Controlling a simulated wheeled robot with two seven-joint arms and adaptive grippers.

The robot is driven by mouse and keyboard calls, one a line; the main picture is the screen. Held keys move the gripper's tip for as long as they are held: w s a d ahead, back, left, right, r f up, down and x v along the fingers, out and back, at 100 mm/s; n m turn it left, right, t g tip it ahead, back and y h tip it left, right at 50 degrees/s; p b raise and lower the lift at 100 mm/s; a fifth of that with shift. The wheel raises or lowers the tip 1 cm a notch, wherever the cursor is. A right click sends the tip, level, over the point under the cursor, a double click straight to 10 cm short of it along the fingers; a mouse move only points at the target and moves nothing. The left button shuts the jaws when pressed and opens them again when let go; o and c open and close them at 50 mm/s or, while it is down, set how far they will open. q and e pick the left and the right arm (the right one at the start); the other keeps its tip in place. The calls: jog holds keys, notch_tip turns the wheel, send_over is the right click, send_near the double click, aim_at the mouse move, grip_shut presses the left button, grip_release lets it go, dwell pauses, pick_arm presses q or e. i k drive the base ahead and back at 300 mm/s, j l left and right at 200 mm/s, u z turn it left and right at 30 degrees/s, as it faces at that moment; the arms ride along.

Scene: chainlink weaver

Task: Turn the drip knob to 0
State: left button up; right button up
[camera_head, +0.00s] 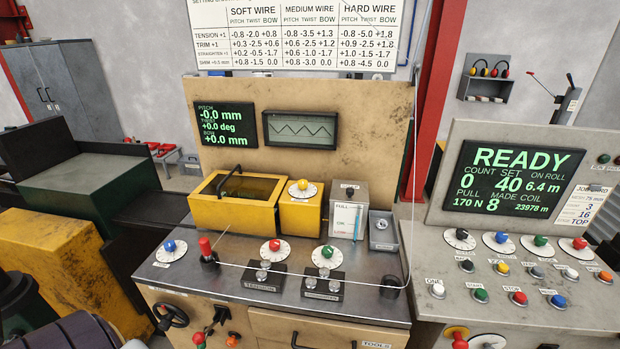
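A yellow knob (302,184) sits on a round white dial on top of a small yellow box, beside a yellow, dark-topped tray with a black handle (234,200). No drip label is legible, so I cannot tell for sure that this is the drip knob. Its pointer setting is too small to read. Other dial knobs are blue (170,246), red (274,245) and green (327,251) on the metal bench top. Neither of my grippers is in view.
A grey box with a black knob (350,191) stands right of the yellow box. A thin wire crosses the bench. The right console (520,225) reads READY and carries several knobs and buttons.

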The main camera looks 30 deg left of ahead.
aim_at(302, 183)
jog(key=k+j+z, duration=0.1)
jog(key=j+z, duration=0.15)
jog(key=j, duration=0.15)
jog(key=k+j+z, duration=0.35)
jog(key=j+z, duration=0.15)
jog(key=j, duration=0.2)
jog(key=k+j+z, duration=0.25)
jog(key=i+j, duration=0.05)
